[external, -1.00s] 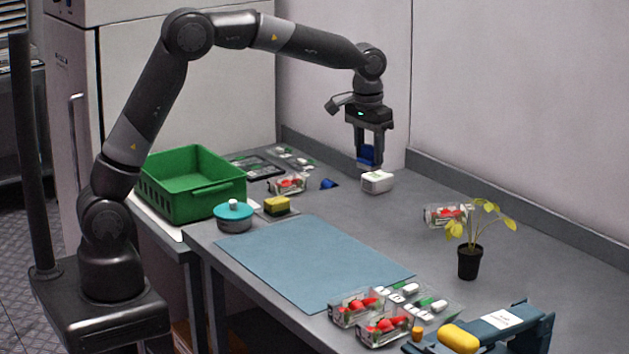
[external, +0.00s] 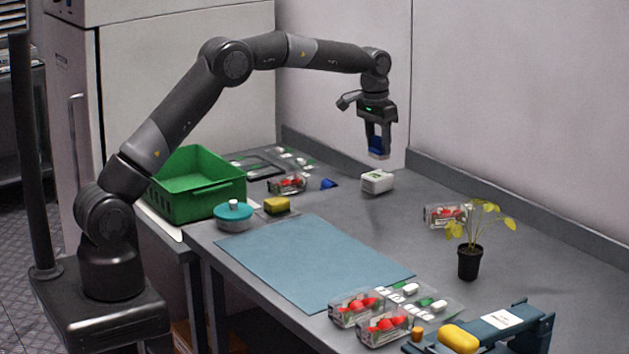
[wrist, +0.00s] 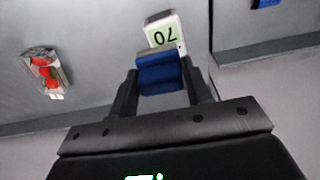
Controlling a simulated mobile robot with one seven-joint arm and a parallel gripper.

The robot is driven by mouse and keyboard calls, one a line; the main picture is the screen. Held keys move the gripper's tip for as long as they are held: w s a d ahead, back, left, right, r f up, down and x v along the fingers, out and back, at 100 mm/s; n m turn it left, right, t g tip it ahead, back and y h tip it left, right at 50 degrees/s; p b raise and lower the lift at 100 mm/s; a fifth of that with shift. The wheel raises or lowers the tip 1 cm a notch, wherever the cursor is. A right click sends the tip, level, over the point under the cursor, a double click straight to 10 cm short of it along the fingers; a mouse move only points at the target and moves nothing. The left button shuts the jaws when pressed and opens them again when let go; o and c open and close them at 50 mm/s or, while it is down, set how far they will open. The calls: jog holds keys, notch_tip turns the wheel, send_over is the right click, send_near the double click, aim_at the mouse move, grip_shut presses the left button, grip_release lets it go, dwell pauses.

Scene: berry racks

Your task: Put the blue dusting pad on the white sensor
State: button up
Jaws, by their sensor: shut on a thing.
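My gripper (external: 378,153) is shut on the blue dusting pad (external: 376,143), which has a pale lower edge. The gripper points down and holds the pad above the table. The white sensor (external: 377,182) is a small white box on the table, just below the pad, with a visible gap between them. In the wrist view the pad (wrist: 161,78) sits between the two fingers (wrist: 160,82).
A berry punnet (external: 288,183) and a small blue item (external: 328,184) lie left of the sensor. A green crate (external: 217,198), teal pot (external: 234,216) and yellow sponge (external: 277,205) stand further left. A potted plant (external: 469,262) stands at right. The blue mat (external: 310,262) is clear.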

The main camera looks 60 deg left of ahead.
aim_at(376, 157)
jog(key=shift+w+a+f, duration=0.35)
jog(key=shift+a+f, duration=0.1)
jog(key=shift+a, duration=0.15)
jog(key=shift+f, duration=1.95)
jog(key=shift+f, duration=0.1)
jog(key=o, duration=1)
